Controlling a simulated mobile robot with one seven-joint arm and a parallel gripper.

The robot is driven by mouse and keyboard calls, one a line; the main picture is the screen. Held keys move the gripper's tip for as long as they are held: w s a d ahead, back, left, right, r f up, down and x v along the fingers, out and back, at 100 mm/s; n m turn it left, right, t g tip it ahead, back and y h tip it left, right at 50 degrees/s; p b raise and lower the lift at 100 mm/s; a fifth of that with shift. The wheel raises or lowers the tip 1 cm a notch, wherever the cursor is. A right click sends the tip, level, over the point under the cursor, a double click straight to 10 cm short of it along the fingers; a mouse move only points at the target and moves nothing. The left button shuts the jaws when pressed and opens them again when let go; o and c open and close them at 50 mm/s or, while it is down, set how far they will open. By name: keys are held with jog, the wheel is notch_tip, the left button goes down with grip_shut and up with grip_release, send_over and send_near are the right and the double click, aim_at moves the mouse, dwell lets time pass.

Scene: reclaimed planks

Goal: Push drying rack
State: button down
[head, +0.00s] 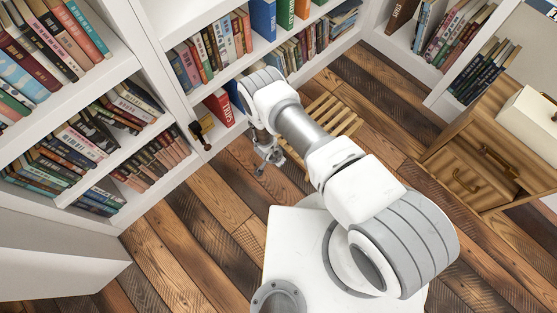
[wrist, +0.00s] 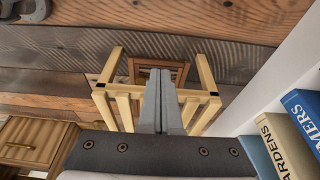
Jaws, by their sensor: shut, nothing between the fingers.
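The drying rack (head: 330,111) is a light wooden slatted frame standing on the floor by the bookcase, partly hidden behind my arm in the head view. In the wrist view the rack (wrist: 207,74) shows its pale posts and slats on both sides of my fingers. My gripper (head: 268,160) points down beside the rack, to its left in the head view. In the wrist view my gripper (wrist: 160,73) has its fingers together with nothing between them. They overlap the rack's middle in that view; I cannot tell whether they touch it.
A white bookcase (head: 184,104) full of books runs along the left and back. A wooden drawer cabinet (head: 462,176) stands at the right. Plank floor (head: 215,192) is clear in front of the bookcase. Books (wrist: 276,140) stand close at the right in the wrist view.

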jog(key=w+d, duration=0.1)
jog(key=w+d+f, duration=0.1)
jog(key=w+d+b, duration=0.1)
jog(key=shift+w+f, duration=0.2)
jog(key=shift+f, duration=0.05)
jog(key=shift+d+r, duration=0.1)
